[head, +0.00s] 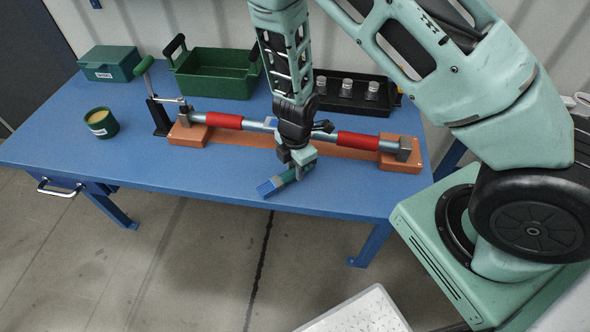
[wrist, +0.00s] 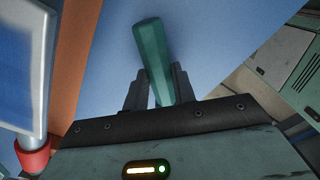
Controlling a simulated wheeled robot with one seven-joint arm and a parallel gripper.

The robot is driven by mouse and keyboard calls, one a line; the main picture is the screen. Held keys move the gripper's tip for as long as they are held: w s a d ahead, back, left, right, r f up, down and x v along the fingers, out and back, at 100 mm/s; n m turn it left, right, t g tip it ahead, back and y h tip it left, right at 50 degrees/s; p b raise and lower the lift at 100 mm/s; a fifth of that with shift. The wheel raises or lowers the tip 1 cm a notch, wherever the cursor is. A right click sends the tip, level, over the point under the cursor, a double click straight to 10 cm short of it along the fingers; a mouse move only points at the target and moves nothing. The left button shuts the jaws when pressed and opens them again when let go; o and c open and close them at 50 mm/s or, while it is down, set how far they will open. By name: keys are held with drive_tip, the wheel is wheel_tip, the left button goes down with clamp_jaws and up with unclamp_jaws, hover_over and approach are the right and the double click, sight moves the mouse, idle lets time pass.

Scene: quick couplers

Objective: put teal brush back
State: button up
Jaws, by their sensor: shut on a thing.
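My gripper (head: 298,170) is shut on the teal brush (head: 284,181), above or at the front edge of the blue table; the exact height is unclear. The rest of the brush is hidden by the gripper there.
Behind my gripper lies an orange base (head: 352,152) with a red-sleeved pipe (head: 222,120). A green tray (head: 213,84), a teal box (head: 108,70), a round green tin (head: 101,123) and a black rack (head: 340,104) stand on the blue table (head: 150,166). The table's front left is clear.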

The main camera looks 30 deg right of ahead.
drive_tip(key=o, duration=1)
drive_tip(key=shift+f, duration=0.1)
